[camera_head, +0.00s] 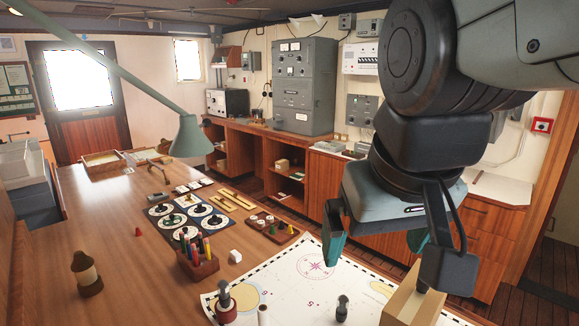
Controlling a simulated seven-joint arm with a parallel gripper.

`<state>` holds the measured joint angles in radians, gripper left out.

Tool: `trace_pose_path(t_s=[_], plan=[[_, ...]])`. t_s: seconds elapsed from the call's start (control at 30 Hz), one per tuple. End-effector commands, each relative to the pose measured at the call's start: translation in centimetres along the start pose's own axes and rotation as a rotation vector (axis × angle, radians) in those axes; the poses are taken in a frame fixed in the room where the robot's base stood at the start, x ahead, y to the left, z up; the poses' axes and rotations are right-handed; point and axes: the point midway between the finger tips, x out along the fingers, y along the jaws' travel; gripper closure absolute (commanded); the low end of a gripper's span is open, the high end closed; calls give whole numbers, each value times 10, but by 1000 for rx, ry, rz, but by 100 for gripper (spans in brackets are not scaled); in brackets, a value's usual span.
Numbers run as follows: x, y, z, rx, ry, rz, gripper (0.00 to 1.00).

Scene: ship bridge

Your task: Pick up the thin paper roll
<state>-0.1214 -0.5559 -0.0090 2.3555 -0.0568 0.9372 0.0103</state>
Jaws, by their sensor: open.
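My gripper (374,250) hangs at the right of the picture with its teal fingers apart, above the far right part of the chart. Nothing shows between them. No paper roll can be made out for certain. A small cream upright piece (263,316) at the bottom edge, cut off by the frame, could be the end of a thin paper roll, but I cannot tell. It is to the left of my gripper and nearer the camera, apart from it.
A white chart (300,285) covers the near right of the wooden table (130,260). A red-based stamp (226,302), a dark-topped piece (342,308) and a wooden box (412,303) stand nearby. A pencil holder (197,264) and green lamp (190,135) are left. The table's left is mostly clear.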

Motion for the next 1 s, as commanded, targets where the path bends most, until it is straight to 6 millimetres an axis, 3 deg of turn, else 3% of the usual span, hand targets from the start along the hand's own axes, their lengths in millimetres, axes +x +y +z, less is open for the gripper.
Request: trace_pose_path(t_s=[0.1, 0.23, 0.37, 0.63, 1.0], plan=[[-5, 6, 28, 56, 54, 3, 0], [-6, 8, 42, 83, 81, 3, 0], [-5, 8, 45, 89, 87, 3, 3], [-5, 8, 45, 88, 86, 3, 41], [2, 3, 44, 107, 35, -26, 41]])
